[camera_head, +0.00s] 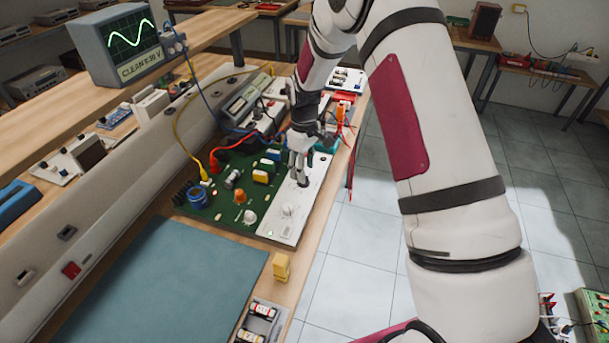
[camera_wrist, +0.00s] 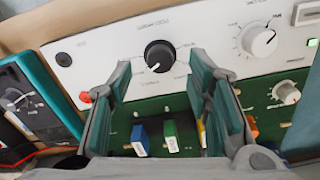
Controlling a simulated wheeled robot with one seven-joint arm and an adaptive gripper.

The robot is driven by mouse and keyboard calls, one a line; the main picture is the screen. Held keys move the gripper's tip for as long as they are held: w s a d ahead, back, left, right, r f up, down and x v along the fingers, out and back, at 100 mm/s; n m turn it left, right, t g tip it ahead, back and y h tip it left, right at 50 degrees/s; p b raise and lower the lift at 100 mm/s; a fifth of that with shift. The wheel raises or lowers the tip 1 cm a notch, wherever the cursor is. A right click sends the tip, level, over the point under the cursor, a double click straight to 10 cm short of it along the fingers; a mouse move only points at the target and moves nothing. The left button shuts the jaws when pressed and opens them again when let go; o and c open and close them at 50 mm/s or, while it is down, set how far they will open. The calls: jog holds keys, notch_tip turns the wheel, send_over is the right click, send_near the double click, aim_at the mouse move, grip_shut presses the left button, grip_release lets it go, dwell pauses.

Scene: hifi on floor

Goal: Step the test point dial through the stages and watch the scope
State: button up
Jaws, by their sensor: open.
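A black dial (camera_wrist: 160,55) with a white pointer mark sits on the white panel (camera_wrist: 110,50) along the green circuit board. Its printed labels are too blurred to read. My gripper (camera_wrist: 161,68) is open, its fingertips on either side of the dial in the wrist view; I cannot tell whether they touch it. In the head view my gripper (camera_head: 300,172) is over the panel and hides most of the dial. A white knob (camera_wrist: 262,40) is further right on the panel. The scope (camera_head: 130,45) at upper left shows a smooth green wave above a readout starting "CLEAN".
The green board (camera_head: 222,205) carries capacitors and coloured parts below my fingers. Yellow and red leads clip onto it. A teal meter (camera_wrist: 40,95) stands left of the panel in the wrist view. A yellow block (camera_head: 281,267) and a blue-green mat (camera_head: 165,285) lie nearer.

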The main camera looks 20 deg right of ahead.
jog(key=shift+f, duration=1.85)
grip_shut()
